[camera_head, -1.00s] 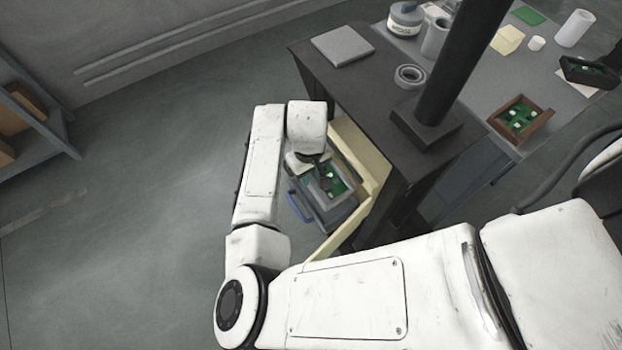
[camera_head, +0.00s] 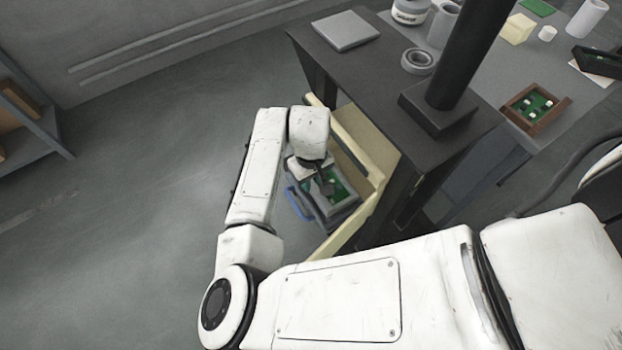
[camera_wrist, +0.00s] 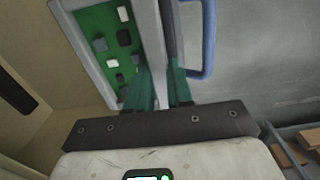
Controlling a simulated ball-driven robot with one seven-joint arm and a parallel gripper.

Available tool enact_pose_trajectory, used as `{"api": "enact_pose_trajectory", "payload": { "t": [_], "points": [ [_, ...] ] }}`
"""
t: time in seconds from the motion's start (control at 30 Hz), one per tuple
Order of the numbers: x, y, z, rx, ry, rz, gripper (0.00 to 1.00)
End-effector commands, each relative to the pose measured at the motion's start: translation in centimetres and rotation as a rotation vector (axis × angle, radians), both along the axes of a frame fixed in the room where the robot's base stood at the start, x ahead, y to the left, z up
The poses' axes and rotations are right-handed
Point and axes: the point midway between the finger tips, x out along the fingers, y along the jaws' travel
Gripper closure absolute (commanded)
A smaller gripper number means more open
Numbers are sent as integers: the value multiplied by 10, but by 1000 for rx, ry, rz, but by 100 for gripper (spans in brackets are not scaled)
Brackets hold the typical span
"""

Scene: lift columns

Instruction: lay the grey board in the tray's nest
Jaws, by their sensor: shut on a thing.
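The grey board (camera_head: 345,209), a light grey frame around a green panel with small white and dark blocks, is low in front of the dark cabinet; its green panel also shows in the wrist view (camera_wrist: 102,45). My gripper (camera_head: 323,183) is shut on one edge of its frame. In the wrist view, my green fingers (camera_wrist: 163,88) straddle that edge. The darker grey tray (camera_head: 312,212) with a blue handle (camera_head: 298,202) lies under and beside the board. The board largely hides the nest, and I cannot tell if it is fully seated.
Cream panels (camera_head: 345,235) stand close around the tray, beside the cabinet (camera_head: 335,60). A black post rises from the cabinet top, near a tape roll (camera_head: 418,61) and a grey slab (camera_head: 345,31). A brown-framed board (camera_head: 535,108) sits on the table behind. Open floor lies left.

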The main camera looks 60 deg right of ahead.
Motion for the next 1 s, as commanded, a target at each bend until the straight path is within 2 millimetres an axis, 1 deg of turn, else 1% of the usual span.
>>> {"api": "enact_pose_trajectory", "payload": {
  "t": [0.03, 0.27, 0.67, 1.0],
  "points": [
    [0, 0, 3, -1, -1, 0, 100],
    [0, 0, 3, -1, 0, 1, 100],
    [-1, 0, -6, -1, 0, 2, 100],
    [-1, 0, -6, -1, 0, 1, 100]
  ]
}}
